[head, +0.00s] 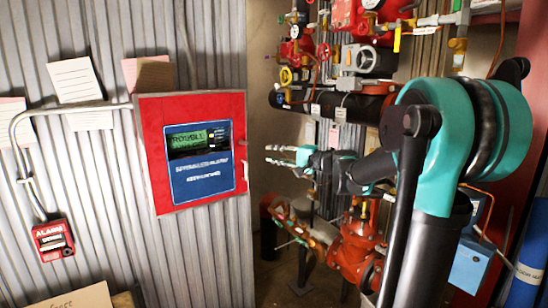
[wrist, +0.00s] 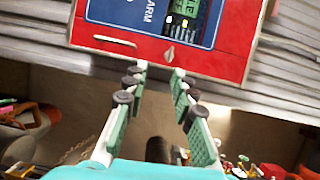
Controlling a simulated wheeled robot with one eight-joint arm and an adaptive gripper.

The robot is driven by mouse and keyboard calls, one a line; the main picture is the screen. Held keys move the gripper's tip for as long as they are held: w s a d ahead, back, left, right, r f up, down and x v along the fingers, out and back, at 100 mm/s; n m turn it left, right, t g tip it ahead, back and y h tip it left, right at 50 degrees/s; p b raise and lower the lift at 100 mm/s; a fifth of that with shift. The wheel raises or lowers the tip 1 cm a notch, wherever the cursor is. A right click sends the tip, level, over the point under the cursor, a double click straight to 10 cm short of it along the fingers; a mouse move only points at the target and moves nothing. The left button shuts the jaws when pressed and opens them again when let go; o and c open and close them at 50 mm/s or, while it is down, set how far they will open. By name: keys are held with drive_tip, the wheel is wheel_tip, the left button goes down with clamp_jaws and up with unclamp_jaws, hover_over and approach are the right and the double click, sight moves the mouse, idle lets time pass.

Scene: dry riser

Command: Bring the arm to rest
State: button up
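My gripper (head: 268,154) is at the end of my raised arm, in the middle of the head view. It points left toward the red alarm panel (head: 223,107). In the wrist view my gripper (wrist: 159,69) shows two green-padded fingers apart with nothing between them.
Red valves and pipes (head: 357,250) fill the recess behind and below my arm. A red alarm pull box (head: 53,240) and paper notes (head: 75,79) are on the corrugated wall at left. A blue cylinder (head: 531,262) stands at far right.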

drive_tip(key=s+f+n+g+h, duration=0.2)
drive_tip(key=s+f+n+h, duration=0.15)
drive_tip(key=s+f, duration=0.7)
drive_tip(key=s+d+f+n+g+h, duration=0.1)
drive_tip(key=s+d+f+h, duration=0.4)
drive_tip(key=s+d+f, duration=0.4)
drive_tip(key=s+d+f+n+g+h, duration=0.2)
drive_tip(key=s+d+f+h, duration=0.4)
drive_tip(key=f, duration=0.9)
drive_tip(key=s+d, duration=0.3)
drive_tip(key=s, duration=0.2)
drive_tip(key=shift+s+d+f, duration=0.2)
drive_tip(key=shift+s+d, duration=0.05)
drive_tip(key=shift+s, duration=0.05)
